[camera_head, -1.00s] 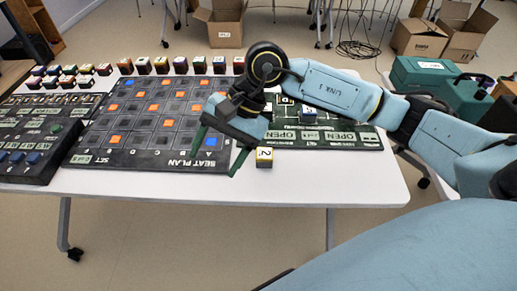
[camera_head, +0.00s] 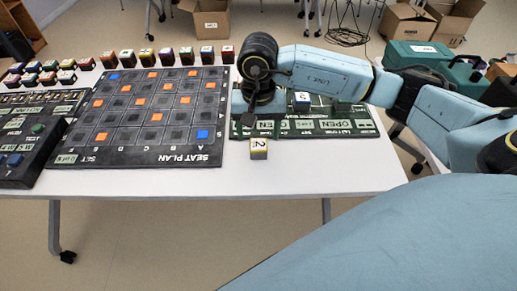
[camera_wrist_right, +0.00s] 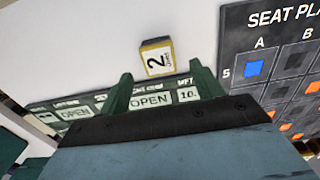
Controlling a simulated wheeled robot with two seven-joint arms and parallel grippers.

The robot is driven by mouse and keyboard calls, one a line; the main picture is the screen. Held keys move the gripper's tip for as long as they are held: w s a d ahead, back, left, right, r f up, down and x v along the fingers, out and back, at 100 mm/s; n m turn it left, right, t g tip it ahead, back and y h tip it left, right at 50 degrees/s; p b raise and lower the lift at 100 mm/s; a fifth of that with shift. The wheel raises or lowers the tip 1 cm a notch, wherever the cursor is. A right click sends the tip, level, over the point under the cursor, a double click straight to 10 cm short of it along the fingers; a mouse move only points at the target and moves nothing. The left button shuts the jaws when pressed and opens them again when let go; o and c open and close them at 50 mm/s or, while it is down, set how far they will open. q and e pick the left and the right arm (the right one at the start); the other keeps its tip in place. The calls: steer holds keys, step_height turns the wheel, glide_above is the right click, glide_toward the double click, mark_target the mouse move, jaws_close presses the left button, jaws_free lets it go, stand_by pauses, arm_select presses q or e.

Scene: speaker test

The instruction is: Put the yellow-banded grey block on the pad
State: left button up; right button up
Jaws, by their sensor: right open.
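A small block (camera_head: 259,149) with a white top marked "2", a yellow band and a darker side stands on the white table at the front edge of the dark green board (camera_head: 352,128). It also shows in the right wrist view (camera_wrist_right: 157,57), just beyond the fingertips. My right gripper (camera_wrist_right: 160,78) is open, with nothing between its fingers. In the head view the right gripper (camera_head: 257,120) is over the left part of the green board, behind the block. I cannot tell which surface is the pad. My left gripper is not in view.
Another block (camera_head: 301,101), with a pale top and blue side, is on the green board. The seat plan board (camera_head: 150,155) lies to the left, with several orange and blue squares. Several small blocks line the table's back. White table (camera_head: 200,183) in front is clear.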

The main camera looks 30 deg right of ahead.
mark_target(259, 144)
steer(key=f, duration=0.2)
steer(key=f+b, duration=0.1)
steer(key=f, duration=0.1)
steer(key=shift+s+a, duration=0.1)
steer(key=shift+s, duration=0.2)
steer(key=shift+f, duration=0.45)
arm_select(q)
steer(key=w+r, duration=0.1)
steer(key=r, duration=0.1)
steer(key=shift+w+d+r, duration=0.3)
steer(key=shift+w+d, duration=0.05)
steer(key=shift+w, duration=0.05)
arm_select(e)
steer(key=c, duration=1.2)
